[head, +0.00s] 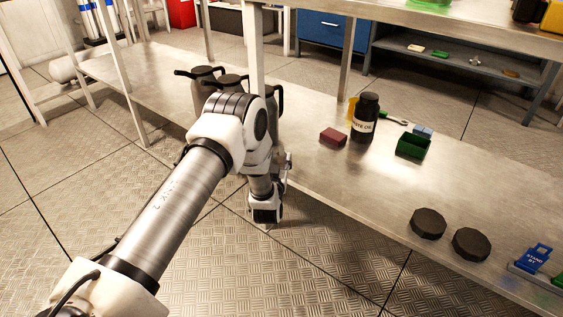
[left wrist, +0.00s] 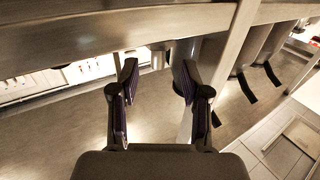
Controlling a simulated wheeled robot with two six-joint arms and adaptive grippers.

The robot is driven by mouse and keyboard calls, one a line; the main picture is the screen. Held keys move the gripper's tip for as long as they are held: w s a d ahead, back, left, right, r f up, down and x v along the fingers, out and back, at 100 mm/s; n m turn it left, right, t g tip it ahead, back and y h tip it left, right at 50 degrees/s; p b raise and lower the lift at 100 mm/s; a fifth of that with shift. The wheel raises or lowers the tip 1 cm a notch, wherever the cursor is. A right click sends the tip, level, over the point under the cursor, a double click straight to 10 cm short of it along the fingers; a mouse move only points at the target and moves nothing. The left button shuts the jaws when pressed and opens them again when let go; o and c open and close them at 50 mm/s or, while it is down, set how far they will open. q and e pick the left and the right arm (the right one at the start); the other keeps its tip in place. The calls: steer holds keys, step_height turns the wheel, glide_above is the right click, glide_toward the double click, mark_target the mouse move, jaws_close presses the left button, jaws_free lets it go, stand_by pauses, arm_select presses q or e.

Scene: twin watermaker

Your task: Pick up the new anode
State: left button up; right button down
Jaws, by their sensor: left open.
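I cannot pick out the new anode for certain in either view. My left gripper (head: 286,170) is at the front edge of the low metal shelf (head: 315,185), beside the shelf's upright post. It is mostly hidden behind my own wrist in the head view. In the left wrist view the left gripper (left wrist: 157,82) is open, its two dark fingers apart with nothing held. A short grey piece (left wrist: 158,57) shows beyond the fingertips; I cannot tell what it is. My right gripper is not in view.
On the shelf stand dark jugs (head: 203,73), a dark red block (head: 333,136), a black bottle (head: 366,118) and a green bin (head: 412,145). Two black round pieces (head: 429,223) and a blue tag (head: 537,258) lie at right. The shelf's upright post (head: 254,50) is close to my arm.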

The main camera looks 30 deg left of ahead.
mark_target(281, 151)
arm_select(q)
steer(key=b+x, duration=0.2)
steer(key=x, duration=0.1)
steer(key=b+x, duration=0.1)
steer(key=shift+w+f, duration=0.2)
steer(key=shift+f, duration=0.2)
steer(key=shift+w+a+r, duration=0.15)
steer(key=shift+w+a, duration=0.05)
steer(key=shift+w, duration=0.05)
steer(key=shift+r, duration=0.15)
jaws_close()
steer(key=shift+d, duration=0.1)
steer(key=shift+r, duration=0.1)
